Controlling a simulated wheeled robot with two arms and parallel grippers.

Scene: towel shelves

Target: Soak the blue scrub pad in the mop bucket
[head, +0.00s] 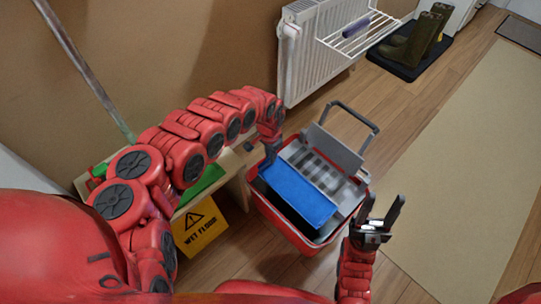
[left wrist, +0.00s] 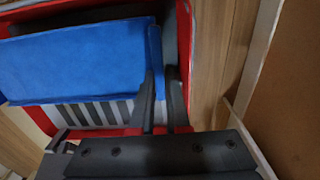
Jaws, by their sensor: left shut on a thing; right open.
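The blue scrub pad (head: 298,193) is a flat blue slab, tilted over the opening of the red mop bucket (head: 283,228). My left gripper (head: 270,157) is shut on the pad's edge at its upper left corner. In the left wrist view the fingers (left wrist: 165,98) close at the right edge of the pad (left wrist: 80,62), with the red bucket rim (left wrist: 196,60) just beyond. The bucket has a grey slotted wringer (head: 322,170) and a raised handle. Whether the pad touches the bucket's inside or any water is hidden. My right gripper (head: 382,218) is open and empty, right of the bucket.
A wooden bench (head: 237,160) with a green item (head: 202,184) and a yellow wet floor sign (head: 200,228) stand left of the bucket. A white radiator (head: 315,55) with a rack is behind. Boots (head: 418,40) stand on a dark tray. A beige rug (head: 475,150) lies right.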

